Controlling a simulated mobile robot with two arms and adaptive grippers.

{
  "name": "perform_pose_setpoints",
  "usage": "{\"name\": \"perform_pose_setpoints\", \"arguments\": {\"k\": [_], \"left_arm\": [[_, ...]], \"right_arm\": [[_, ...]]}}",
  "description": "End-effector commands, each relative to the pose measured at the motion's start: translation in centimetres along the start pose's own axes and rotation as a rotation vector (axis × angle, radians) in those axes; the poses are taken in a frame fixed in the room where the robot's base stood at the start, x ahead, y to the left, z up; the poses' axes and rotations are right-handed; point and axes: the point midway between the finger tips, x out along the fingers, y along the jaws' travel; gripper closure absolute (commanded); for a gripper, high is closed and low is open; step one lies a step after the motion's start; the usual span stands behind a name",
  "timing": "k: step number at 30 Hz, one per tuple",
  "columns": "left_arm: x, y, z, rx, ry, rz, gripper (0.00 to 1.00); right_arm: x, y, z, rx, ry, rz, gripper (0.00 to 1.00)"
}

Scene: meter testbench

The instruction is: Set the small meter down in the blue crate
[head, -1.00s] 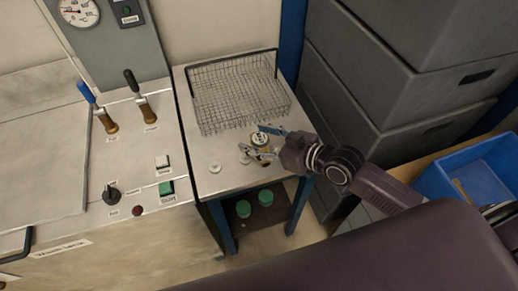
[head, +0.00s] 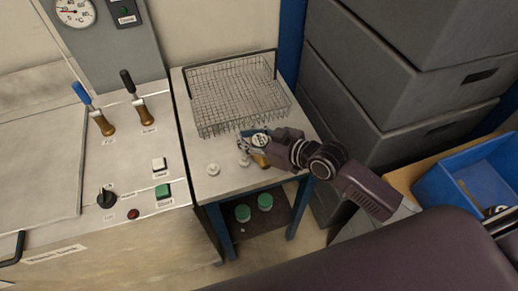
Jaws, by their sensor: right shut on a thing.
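The small meter (head: 260,140) has a round pale dial and a brass-coloured body. It is at the small side table, in front of the wire basket. My right gripper (head: 256,148) is shut on the meter, its arm reaching in from the right. I cannot tell whether the meter touches the table top. The blue crate (head: 462,190) stands at the right edge on a wooden surface, with some things inside, partly cut off by the frame and by my own body. My left gripper is not in view.
A wire basket (head: 237,97) stands on the small table (head: 231,183). Two small pale discs (head: 213,170) lie near its front. Grey stacked boxes (head: 400,110) stand between the table and the crate. The bench with levers (head: 132,98) is at the left.

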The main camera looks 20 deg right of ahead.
Motion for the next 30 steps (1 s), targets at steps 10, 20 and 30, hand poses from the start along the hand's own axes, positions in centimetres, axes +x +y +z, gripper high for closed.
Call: {"name": "perform_pose_setpoints", "arguments": {"k": [10,20,30], "left_arm": [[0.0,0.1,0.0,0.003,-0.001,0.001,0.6],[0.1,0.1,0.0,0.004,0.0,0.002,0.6],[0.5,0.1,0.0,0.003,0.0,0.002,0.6]], "right_arm": [[0.0,0.0,-0.3,-0.001,0.006,0.001,1.0],[-0.8,0.1,-2.4,-0.003,0.011,0.0,1.0],[-4.1,0.1,-10.3,-0.008,0.014,0.001,1.0]]}}
